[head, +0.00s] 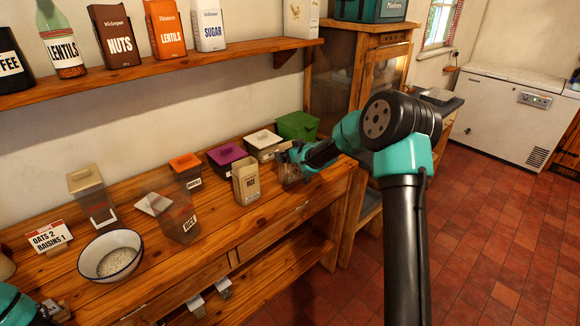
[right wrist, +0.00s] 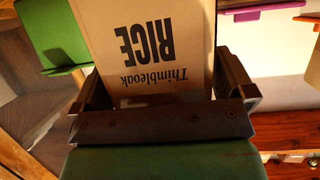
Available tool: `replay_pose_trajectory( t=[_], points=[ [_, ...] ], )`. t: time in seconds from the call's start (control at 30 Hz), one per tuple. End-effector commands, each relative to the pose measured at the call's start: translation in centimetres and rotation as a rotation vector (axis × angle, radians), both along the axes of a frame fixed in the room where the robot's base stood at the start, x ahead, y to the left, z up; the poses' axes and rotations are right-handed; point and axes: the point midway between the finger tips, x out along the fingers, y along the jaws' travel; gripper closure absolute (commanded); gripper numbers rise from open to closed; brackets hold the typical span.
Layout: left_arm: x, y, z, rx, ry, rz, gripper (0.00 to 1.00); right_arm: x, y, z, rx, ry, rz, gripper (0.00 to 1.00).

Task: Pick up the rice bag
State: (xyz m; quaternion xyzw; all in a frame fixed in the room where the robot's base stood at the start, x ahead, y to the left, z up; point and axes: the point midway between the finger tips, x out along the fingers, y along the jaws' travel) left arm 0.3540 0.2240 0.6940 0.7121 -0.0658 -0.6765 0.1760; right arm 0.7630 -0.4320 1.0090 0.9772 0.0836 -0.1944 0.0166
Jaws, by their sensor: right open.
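The rice bag (head: 246,180) is a tan upright pack on the wooden counter, in front of the purple-lidded box. In the right wrist view the bag (right wrist: 150,45) shows its dark RICE lettering upside down, between the two fingers. My right gripper (head: 285,161) is just to the right of the bag in the head view. It is open, with a finger on either side of the bag in the wrist view; I cannot tell whether they touch it. Of my left arm, only a teal part shows at the lower left corner; its jaws are not clear.
On the counter (head: 130,285) stand a white bowl of grains (head: 111,255), a clear RICE container (head: 180,220), an orange-lidded box (head: 186,170), a purple-lidded box (head: 226,158) and a green bin (head: 297,126). A shelf (head: 180,65) with several packs hangs above.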

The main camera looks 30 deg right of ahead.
Motion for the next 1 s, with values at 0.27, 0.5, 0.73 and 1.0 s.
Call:
replay_pose_trajectory(
  t=[0.27,0.5,0.73,1.0],
  points=[
    [0.0,0.0,0.0,0.0,0.0,0.0,0.62,0.07,0.02,0.0,0.0,0.0,0.0,0.0],
    [0.0,0.0,0.0,0.0,0.0,0.0,0.62,0.06,0.02,0.0,0.0,0.0,0.0,0.04],
    [0.0,0.0,0.0,0.0,0.0,0.0,0.62,0.05,0.02,0.0,0.0,0.0,0.0,0.26],
    [0.0,0.0,0.0,0.0,0.0,0.0,0.62,0.05,0.02,0.0,0.0,0.0,0.0,0.52]
  ],
)
